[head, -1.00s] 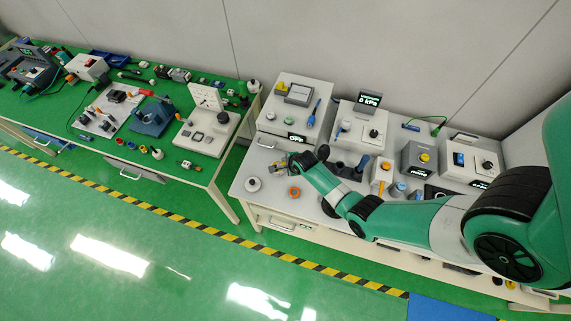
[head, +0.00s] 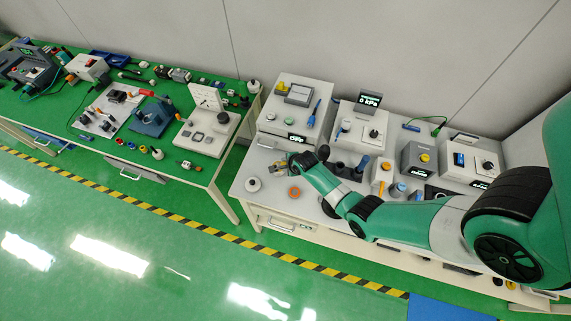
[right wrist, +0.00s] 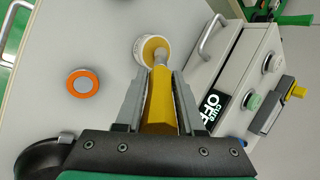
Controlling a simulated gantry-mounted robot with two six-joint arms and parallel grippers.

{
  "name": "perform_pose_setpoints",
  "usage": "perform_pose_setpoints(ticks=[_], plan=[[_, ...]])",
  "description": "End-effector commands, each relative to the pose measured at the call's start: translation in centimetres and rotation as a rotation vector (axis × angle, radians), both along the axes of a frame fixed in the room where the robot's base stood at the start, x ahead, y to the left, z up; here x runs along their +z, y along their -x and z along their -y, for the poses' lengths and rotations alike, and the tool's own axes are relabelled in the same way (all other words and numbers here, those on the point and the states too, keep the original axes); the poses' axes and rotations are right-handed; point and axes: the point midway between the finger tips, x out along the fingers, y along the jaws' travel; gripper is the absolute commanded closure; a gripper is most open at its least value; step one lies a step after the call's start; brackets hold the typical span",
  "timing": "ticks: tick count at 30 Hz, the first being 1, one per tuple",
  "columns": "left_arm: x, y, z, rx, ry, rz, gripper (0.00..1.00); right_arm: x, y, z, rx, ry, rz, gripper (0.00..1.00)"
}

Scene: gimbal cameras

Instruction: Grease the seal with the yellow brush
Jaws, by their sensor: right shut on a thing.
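My right gripper (right wrist: 160,85) is shut on the yellow brush (right wrist: 159,105), held by its handle with its grey ferrule pointing away from the hand. It also shows small in the head view (head: 283,164), over the near left part of the right bench. In the right wrist view the brush end overlaps a white round cup (right wrist: 141,47) with yellow-orange inside. The bristles are hidden, and I cannot tell whether they touch it. An orange ring with a pale centre (right wrist: 83,73), perhaps the seal, lies apart to the left; it shows in the head view too (head: 294,191). My left gripper is out of view.
A pale box with a CURE OFF display (right wrist: 222,102) and a bar handle stands close right of my gripper in the wrist view. A dark rounded object (right wrist: 40,158) is at lower left. More devices crowd the bench's right side (head: 417,160).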

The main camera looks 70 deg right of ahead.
Motion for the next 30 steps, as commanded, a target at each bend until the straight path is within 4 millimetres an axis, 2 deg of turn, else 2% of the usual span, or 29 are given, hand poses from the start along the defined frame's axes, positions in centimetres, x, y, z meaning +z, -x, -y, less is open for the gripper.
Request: perform_pose_setpoints(ticks=[22, 30], plan=[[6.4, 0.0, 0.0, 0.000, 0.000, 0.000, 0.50, 6.7, 0.0, 0.0, 0.000, -0.001, -0.002, 1.00], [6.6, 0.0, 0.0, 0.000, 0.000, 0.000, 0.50, 6.9, 0.0, 0.0, 0.000, 0.000, -0.001, 1.00]])
